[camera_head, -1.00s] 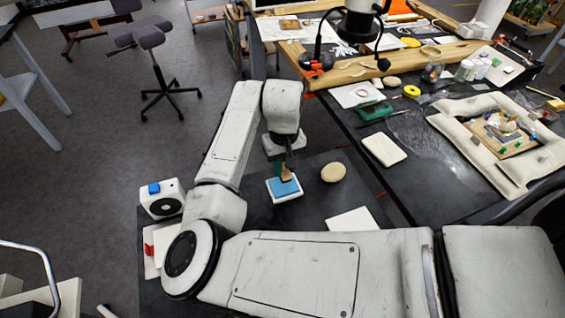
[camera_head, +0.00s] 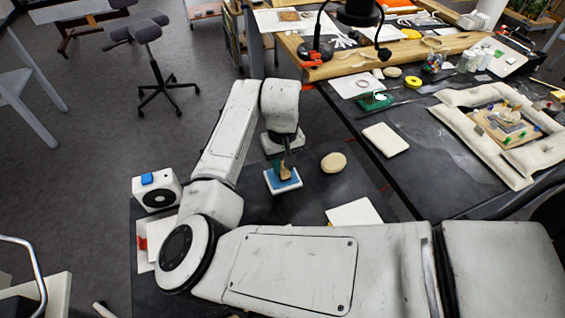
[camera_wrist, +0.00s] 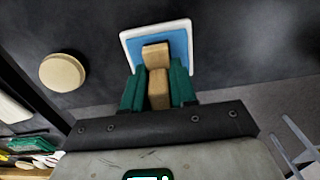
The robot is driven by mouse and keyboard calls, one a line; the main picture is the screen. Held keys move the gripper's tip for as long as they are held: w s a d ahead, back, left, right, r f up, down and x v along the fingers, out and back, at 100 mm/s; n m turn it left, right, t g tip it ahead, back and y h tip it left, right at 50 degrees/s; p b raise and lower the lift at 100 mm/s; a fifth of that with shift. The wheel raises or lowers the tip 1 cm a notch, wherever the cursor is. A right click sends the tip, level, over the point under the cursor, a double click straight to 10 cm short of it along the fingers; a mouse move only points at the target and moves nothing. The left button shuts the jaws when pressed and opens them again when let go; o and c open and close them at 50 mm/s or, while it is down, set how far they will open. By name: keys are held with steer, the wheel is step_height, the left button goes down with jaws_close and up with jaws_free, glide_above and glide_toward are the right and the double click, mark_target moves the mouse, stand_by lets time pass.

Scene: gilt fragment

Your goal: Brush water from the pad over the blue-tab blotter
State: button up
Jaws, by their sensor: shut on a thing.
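My gripper (camera_head: 285,161) is shut on a wooden, tan block-like brush (camera_wrist: 158,88), held between its green fingers; the brush also shows in the head view (camera_head: 286,174). The brush end is over the blue pad (camera_head: 273,182), which lies in a shallow white tray (camera_head: 284,191). The pad also shows in the wrist view (camera_wrist: 181,48). I cannot tell whether the brush touches it. A plain white sheet (camera_head: 354,214) lies to the right, and another pale sheet (camera_head: 142,261) with a red tab lies at the left. No blue tab is clearly visible on either sheet.
A round beige disc (camera_head: 333,162) lies right of the pad. A white box with a blue top (camera_head: 157,191) stands at the left. A white block (camera_head: 385,139) and a padded frame (camera_head: 465,150) lie on the right table. Dark surface is free around the pad.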

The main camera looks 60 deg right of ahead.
steer(key=shift+f, duration=0.65)
stand_by(2.3)
step_height(320, 180, up, 7)
steer(key=p, duration=0.7)
steer(key=shift+r, duration=0.15)
stand_by(0.8)
